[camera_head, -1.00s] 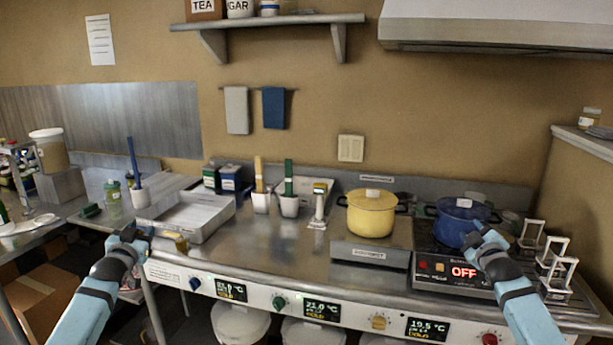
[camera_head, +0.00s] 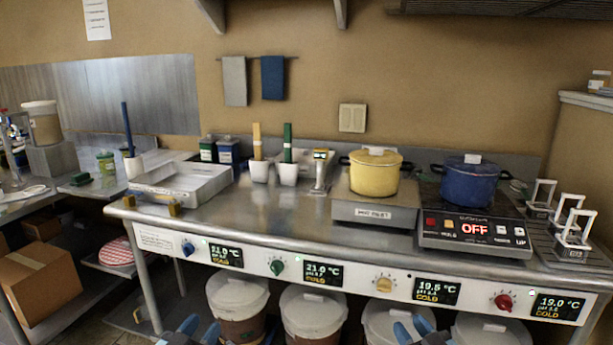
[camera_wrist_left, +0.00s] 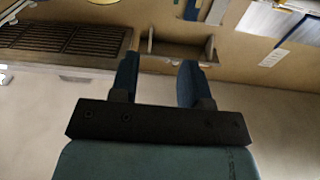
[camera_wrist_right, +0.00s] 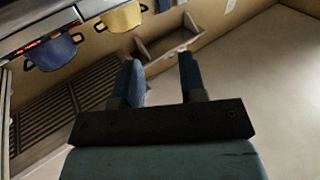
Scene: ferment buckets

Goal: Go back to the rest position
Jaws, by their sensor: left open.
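My left gripper (camera_head: 188,326) shows at the bottom edge of the head view, low in front of the counter. In the left wrist view its two blue fingers (camera_wrist_left: 157,82) stand apart with nothing between them. My right gripper (camera_head: 412,330) is also at the bottom edge of the head view. In the right wrist view its fingers (camera_wrist_right: 158,78) are spread and empty. Both grippers are clear of the counter and touch nothing that I can see.
A steel counter (camera_head: 262,219) holds a yellow pot (camera_head: 374,175), a blue pot (camera_head: 468,187) on a hot plate reading OFF, a metal tray (camera_head: 180,190) and brushes in white cups. Lidded buckets (camera_head: 313,312) stand below. A cardboard box (camera_head: 38,282) is at left.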

